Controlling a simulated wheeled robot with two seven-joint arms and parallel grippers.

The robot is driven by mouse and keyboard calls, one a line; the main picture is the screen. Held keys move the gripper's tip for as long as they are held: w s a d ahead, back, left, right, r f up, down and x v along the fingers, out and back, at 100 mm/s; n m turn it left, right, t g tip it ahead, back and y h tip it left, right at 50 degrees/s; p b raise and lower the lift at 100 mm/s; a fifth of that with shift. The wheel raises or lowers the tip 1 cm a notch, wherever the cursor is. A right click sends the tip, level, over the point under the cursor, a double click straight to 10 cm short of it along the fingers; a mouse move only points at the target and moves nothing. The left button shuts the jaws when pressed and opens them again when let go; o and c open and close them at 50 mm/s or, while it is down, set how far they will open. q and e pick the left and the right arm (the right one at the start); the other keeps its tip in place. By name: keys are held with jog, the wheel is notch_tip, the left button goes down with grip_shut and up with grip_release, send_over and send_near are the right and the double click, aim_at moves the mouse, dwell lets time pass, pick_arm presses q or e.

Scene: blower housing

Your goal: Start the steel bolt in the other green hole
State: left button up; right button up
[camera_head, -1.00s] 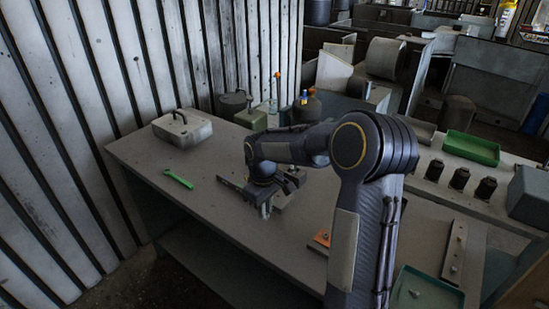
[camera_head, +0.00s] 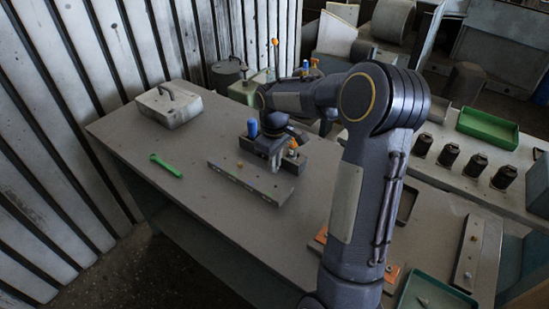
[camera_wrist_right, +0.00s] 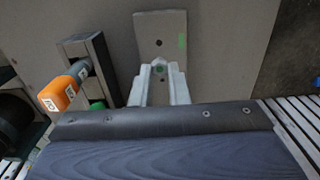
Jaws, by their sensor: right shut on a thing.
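My right gripper (camera_head: 271,162) points down over the workbench, just behind a long dark bar (camera_head: 245,180). In the right wrist view its fingertips (camera_wrist_right: 160,70) are shut on a small piece that looks like the steel bolt, mostly hidden between them. Beneath or just beyond the tips lies a pale plate (camera_wrist_right: 160,22) with a dark hole and a green mark (camera_wrist_right: 181,40). I cannot tell whether the bolt touches the plate or sits in a hole. My left gripper is not in view.
A green wrench (camera_head: 166,166) and a grey handled box (camera_head: 169,105) lie left. A green tray (camera_head: 430,290) and a bar with bolts (camera_head: 467,252) lie right.

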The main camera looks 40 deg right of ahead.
jog(key=b, duration=0.3)
send_over(275, 186)
notch_tip(275, 186, down, 5)
jog(key=shift+w+f, duration=0.1)
jog(key=shift+w, duration=0.05)
jog(key=shift+f, duration=0.1)
jog(key=shift+f+b, duration=0.35)
jog(key=shift+f, duration=0.05)
dwell(0.7)
jog(key=shift+f, duration=0.1)
jog(key=shift+f, duration=0.1)
dwell(0.7)
jog(key=shift+f, duration=0.1)
jog(key=shift+c, duration=0.3)
jog(key=shift+f, duration=0.15)
